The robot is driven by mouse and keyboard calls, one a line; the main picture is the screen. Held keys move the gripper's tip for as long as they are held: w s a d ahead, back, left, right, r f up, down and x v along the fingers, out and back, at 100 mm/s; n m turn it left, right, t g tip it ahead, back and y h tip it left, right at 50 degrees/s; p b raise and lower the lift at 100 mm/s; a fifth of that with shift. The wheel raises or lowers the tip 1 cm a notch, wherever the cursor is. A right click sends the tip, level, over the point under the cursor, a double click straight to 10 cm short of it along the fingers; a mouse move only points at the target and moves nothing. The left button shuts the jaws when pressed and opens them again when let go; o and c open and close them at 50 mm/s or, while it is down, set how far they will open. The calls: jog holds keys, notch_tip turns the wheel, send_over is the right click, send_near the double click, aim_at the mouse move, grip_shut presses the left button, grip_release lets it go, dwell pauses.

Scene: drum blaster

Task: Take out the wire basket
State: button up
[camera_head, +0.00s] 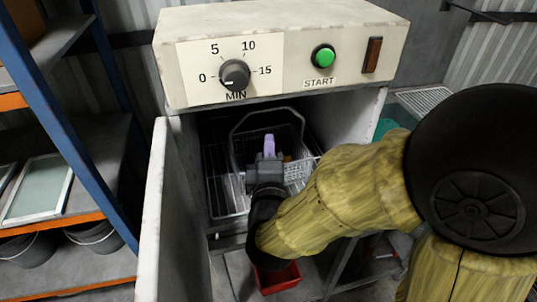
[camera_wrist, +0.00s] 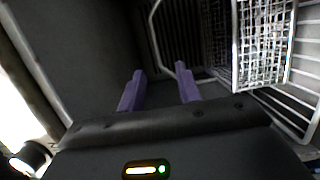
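The wire basket (camera_wrist: 262,45) stands inside the open chamber of the machine, on the right in the wrist view. In the head view its mesh side (camera_head: 298,170) and raised wire handle (camera_head: 262,112) show behind my gripper (camera_head: 269,143). In the wrist view my gripper (camera_wrist: 158,75) is open, with two purple fingers apart and nothing clearly between them. The handle wire (camera_wrist: 153,20) comes down ahead of the fingers, near the right fingertip. I cannot tell whether they touch. My gripper and arm hide part of the basket in the head view.
The machine's control box (camera_head: 290,45), with dial and green button, overhangs the opening. Its door (camera_head: 152,215) stands open on the left. A wire rack (camera_head: 225,195) lies inside under the basket. A red bin (camera_head: 277,279) is below. A blue-framed shelf (camera_head: 60,130) stands left.

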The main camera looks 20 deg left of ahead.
aim_at(268, 111)
jog(key=p+x, duration=0.6)
jog(key=x, duration=0.5)
jog(key=shift+w, duration=0.25)
jog(key=p+x, duration=0.1)
jog(key=x, duration=0.2)
jog(key=r+p+x, duration=0.1)
jog(key=shift+w+a+p, duration=0.15)
jog(key=shift+w+p, duration=0.15)
jog(key=shift+w, duration=0.05)
jog(key=shift+w+a+f, duration=0.1)
jog(key=shift+w, duration=0.15)
grip_shut()
